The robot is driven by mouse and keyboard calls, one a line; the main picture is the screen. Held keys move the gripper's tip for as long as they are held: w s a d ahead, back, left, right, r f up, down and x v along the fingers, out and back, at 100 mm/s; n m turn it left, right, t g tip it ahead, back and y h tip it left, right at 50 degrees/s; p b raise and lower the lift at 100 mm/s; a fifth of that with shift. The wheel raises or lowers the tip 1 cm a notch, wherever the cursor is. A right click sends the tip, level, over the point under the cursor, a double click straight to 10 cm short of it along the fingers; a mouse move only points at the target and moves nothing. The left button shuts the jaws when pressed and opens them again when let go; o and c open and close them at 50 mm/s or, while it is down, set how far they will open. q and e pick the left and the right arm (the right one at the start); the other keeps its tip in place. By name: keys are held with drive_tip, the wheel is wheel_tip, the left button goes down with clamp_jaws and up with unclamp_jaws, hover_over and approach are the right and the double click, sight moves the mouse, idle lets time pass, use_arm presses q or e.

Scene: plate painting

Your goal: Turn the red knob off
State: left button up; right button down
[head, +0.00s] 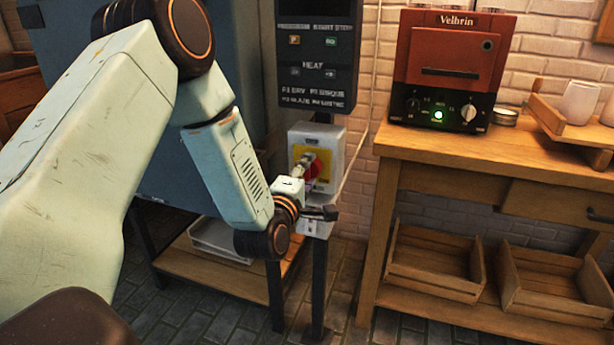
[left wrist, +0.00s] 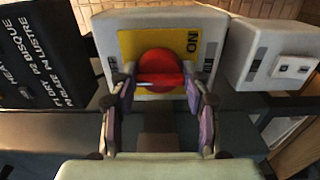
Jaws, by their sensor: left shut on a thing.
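The red knob (head: 313,168) sits on a yellow plate (head: 324,156) on the front of a pale switch box (head: 330,138) below a dark control panel. In the left wrist view the round red knob (left wrist: 160,66) has a raised grip bar across it, which lies level in that picture. Lettering shows on the right part of the yellow plate (left wrist: 192,42). My left gripper (head: 303,168) is at the knob and partly covers it. In the left wrist view its two fingers (left wrist: 160,88) stand on both sides of the grip bar, shut on it. My right gripper is not in view.
A dark control panel (head: 316,45) hangs above the switch box. A wooden bench (head: 455,155) at right bears a red Velbrin unit (head: 450,50) with a lit green lamp. Wooden crates (head: 435,262) stand on its lower shelf. A second pale box (left wrist: 268,60) is beside the switch box.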

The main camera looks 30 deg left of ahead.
use_arm(q)
drive_tip(key=shift+f, duration=0.1)
idle(0.4)
drive_tip(key=o, duration=1.1)
drive_tip(key=v, duration=1.2)
drive_tip(key=shift+d, duration=0.1)
